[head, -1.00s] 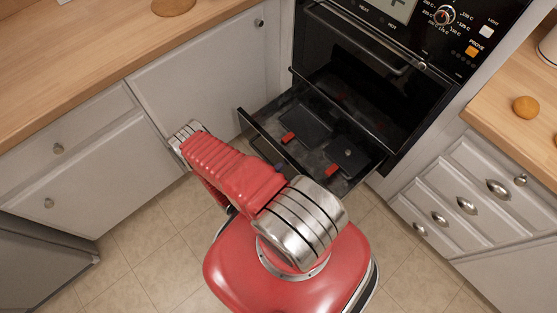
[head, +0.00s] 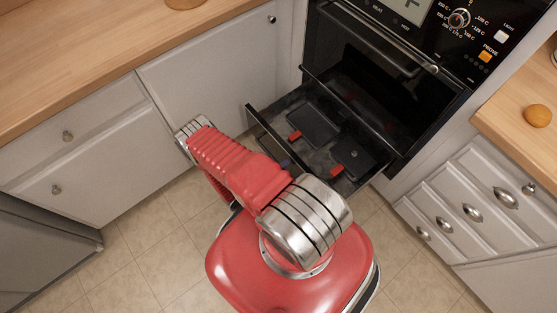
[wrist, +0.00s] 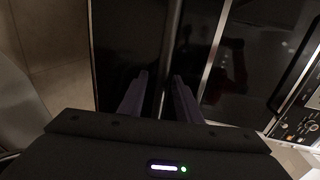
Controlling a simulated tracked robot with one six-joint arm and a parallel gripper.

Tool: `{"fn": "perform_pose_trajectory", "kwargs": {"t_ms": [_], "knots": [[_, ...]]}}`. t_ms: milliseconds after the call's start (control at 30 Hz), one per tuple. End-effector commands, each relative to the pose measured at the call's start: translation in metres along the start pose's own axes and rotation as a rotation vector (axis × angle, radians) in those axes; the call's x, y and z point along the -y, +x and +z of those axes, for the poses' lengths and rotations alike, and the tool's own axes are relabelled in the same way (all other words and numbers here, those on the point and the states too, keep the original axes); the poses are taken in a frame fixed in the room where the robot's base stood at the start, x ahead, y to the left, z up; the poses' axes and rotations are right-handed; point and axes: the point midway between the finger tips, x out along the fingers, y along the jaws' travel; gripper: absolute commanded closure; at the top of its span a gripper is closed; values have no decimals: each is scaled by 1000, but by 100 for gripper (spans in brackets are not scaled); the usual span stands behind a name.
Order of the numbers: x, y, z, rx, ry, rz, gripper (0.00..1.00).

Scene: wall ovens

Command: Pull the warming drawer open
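The warming drawer (head: 345,178) sits low under the oven and stands pulled partly out. Its dark front panel (head: 264,131) faces my arm, and flat dark pieces with red parts show inside. My gripper is mostly hidden behind my red arm in the head view, close to the drawer front. In the wrist view my gripper (wrist: 160,78) shows two fingers apart, on either side of a dark edge with a thin bright line (wrist: 179,25). I cannot tell whether the fingers touch that edge.
The black oven (head: 395,75) stands above the drawer, with a knob and buttons on its panel. Grey cabinets (head: 210,85) are at left, and several small drawers (head: 470,205) with metal pulls at right. Tiled floor (head: 130,245) is clear at lower left.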

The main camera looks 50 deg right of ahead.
Motion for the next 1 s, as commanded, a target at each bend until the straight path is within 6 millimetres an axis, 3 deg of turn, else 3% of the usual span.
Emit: {"fn": "perform_pose_trajectory", "kwargs": {"t_ms": [367, 1000], "knots": [[0, -24, 1, 3, 0, 0, 69], [-1, -97, 0, 3, 0, 1, 69]]}}
